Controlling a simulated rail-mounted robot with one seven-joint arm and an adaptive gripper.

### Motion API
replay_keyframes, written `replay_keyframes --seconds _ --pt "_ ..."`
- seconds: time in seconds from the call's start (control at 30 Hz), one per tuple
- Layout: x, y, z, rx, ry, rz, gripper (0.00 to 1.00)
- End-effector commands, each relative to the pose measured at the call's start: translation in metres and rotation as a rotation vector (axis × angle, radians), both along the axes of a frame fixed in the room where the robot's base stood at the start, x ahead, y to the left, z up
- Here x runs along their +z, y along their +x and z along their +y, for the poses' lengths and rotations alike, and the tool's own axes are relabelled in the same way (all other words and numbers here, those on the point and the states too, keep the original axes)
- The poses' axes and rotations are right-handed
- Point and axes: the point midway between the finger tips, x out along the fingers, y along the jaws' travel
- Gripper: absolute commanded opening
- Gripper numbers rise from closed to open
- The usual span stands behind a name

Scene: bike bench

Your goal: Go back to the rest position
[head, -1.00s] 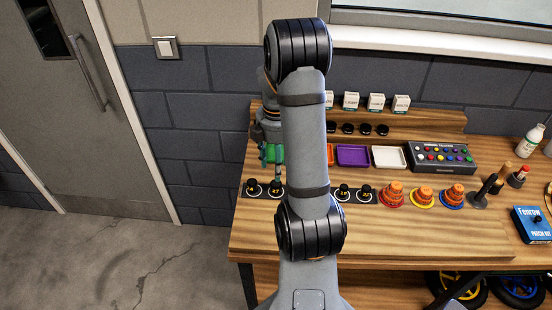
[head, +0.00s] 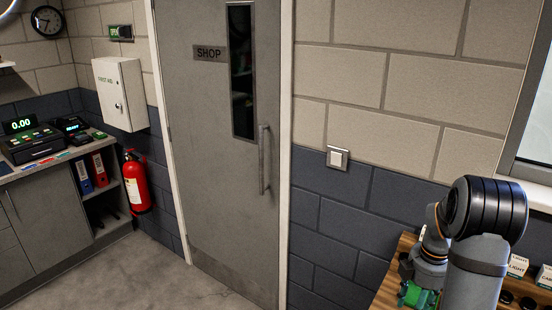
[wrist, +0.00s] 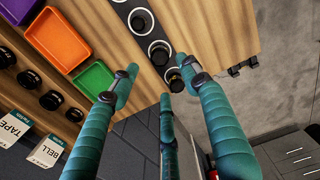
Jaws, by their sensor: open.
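My gripper (wrist: 160,82) has teal fingers spread apart in the wrist view, with nothing seen between them. It hangs over the wooden bench (wrist: 205,25). Below it is a black strip with white rings, each with a dark round piece; the nearest piece (wrist: 175,82) shows partly behind a fingertip, and I cannot tell how far apart they are. In the head view the gripper (head: 418,296) is a green shape low at the right, partly cut off by the frame and my arm.
A purple tray (wrist: 18,12), an orange tray (wrist: 56,40) and a green tray (wrist: 94,80) lie beside the strip. Small boxes (head: 517,266) stand at the back of the bench. A grey door (head: 200,120), fire extinguisher (head: 137,184) and counter (head: 40,215) are farther left.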

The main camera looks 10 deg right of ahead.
Motion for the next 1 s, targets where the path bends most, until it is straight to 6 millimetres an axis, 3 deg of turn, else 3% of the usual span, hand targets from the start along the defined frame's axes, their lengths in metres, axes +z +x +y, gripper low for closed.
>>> replay_keyframes --seconds 0.53,0.57,0.7,1.0 --pt "-0.108 0.000 0.000 0.000 0.000 0.000 0.47" --pt "-0.097 0.001 -0.001 -0.001 -0.003 -0.004 0.47" --pt "-0.084 0.001 -0.001 0.001 -0.002 -0.003 0.47" --pt "-0.074 0.000 0.000 0.000 0.000 0.000 0.47"
